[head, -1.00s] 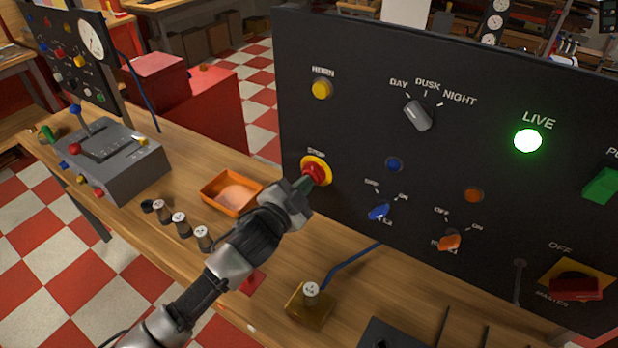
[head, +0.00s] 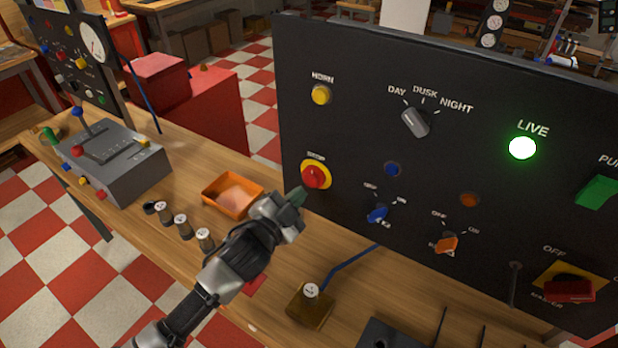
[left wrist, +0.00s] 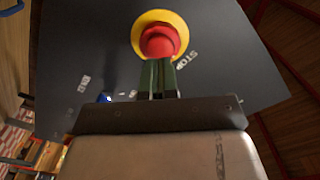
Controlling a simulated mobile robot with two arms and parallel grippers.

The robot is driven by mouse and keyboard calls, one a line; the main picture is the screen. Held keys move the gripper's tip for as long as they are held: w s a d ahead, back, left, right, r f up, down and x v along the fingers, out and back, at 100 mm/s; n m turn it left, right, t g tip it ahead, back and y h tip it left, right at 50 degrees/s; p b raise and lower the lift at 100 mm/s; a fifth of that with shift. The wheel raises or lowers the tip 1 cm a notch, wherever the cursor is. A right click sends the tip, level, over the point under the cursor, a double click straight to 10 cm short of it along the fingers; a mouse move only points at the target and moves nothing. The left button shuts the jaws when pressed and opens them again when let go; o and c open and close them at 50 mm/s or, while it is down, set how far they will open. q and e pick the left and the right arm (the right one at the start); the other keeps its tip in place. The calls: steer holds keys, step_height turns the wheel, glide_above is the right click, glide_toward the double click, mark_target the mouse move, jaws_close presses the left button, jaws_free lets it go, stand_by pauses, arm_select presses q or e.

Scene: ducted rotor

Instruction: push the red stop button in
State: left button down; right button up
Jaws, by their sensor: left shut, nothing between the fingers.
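The red stop button (head: 316,176) sits on a yellow ring at the left side of the upright black panel (head: 440,60), below the HORN button. It also shows in the left wrist view (left wrist: 160,42), straight ahead of the fingertips. My left gripper (head: 297,195) is shut and empty, its green fingertips just below and left of the button in the head view. In the left wrist view its fingers (left wrist: 157,76) overlap the lower edge of the button. A small gap seems to lie between fingertips and button in the head view. My right gripper is not in view.
The panel also carries a yellow horn button (head: 320,95), a grey day-dusk-night knob (head: 415,122), a lit green LIVE lamp (head: 522,148), and blue (head: 377,214) and orange (head: 446,244) switches. An orange tray (head: 233,194) and several small cylinders stand on the wooden bench.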

arm_select(q)
steer(key=p+v, duration=0.1)
steer(key=v, duration=0.3)
steer(key=shift+s, duration=0.1)
stand_by(0.8)
